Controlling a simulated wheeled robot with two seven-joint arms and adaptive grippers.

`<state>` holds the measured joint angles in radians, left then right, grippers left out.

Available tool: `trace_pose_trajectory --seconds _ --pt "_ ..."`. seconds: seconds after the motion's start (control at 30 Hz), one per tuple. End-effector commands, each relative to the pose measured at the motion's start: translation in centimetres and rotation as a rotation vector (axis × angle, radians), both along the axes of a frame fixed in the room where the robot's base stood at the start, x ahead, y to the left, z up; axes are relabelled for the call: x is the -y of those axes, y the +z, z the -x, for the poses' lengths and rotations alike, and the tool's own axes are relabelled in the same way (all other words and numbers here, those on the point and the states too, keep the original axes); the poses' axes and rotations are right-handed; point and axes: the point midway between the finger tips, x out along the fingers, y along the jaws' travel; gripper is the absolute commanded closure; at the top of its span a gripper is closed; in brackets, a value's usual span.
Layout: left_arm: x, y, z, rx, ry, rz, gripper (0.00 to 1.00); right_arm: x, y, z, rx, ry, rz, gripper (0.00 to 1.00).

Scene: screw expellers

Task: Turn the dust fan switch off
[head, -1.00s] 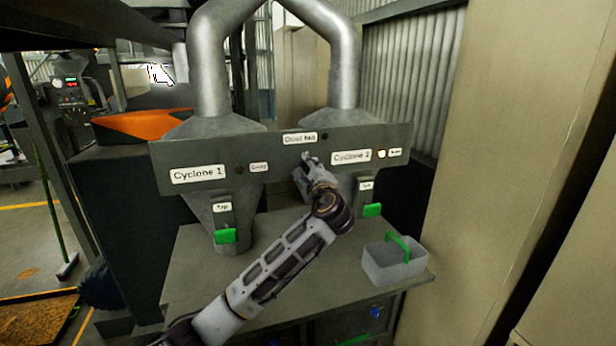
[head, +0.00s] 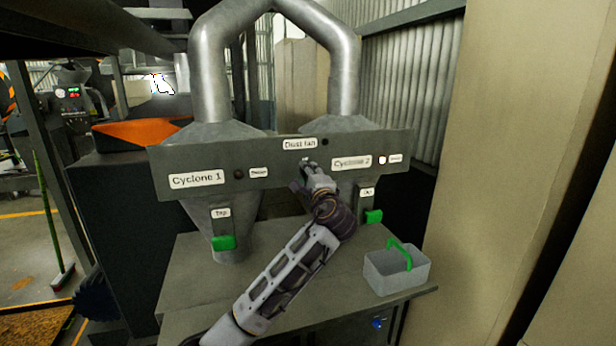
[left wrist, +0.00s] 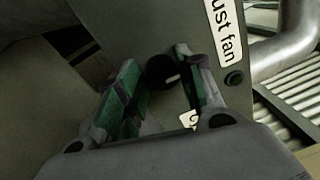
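The grey panel carries a white "Dust fan" label (head: 300,143), whose end also shows in the left wrist view (left wrist: 224,30). A round black knob with a white mark (left wrist: 163,72) sits on the panel below the label; in the head view my gripper mostly hides it. My left gripper (head: 306,168) is in front of the panel, just under the label. In the left wrist view its two green-padded fingers (left wrist: 158,80) are open, one on each side of the knob. I cannot tell whether they touch it. My right gripper is not in view.
A small dark round part (left wrist: 234,78) is beside the label. Cyclone 1 (head: 197,180) and Cyclone 2 (head: 352,163) labels flank the area. Green tap handles (head: 223,243) hang below. A grey box with a green handle (head: 395,275) stands on the bench at right.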

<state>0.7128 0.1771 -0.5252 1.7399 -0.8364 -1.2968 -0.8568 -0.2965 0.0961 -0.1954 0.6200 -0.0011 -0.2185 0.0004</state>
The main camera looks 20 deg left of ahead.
Motion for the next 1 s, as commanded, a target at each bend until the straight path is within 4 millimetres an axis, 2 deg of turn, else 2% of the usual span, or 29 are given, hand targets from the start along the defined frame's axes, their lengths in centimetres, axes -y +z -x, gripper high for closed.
trace_pose_trajectory --seconds 0.03,0.1,0.37,0.57,0.77,1.0 --pt "0.0 -0.1 0.0 -0.002 -0.001 0.000 0.53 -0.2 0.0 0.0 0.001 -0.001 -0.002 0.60" --pt "0.0 -0.1 0.0 -0.001 0.000 -0.001 0.44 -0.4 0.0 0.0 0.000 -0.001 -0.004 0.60" --pt "0.0 0.1 0.0 0.001 0.000 -0.002 0.44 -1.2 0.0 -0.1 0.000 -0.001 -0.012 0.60" --pt "0.2 0.1 0.3 0.002 -0.001 -0.002 0.44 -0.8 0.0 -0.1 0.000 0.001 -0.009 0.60" --pt "1.0 0.0 1.5 0.001 -0.001 -0.001 0.44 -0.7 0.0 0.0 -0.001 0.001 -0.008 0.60" --pt "2.8 -0.3 4.3 0.001 -0.003 -0.001 0.44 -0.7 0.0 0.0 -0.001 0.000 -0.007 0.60"
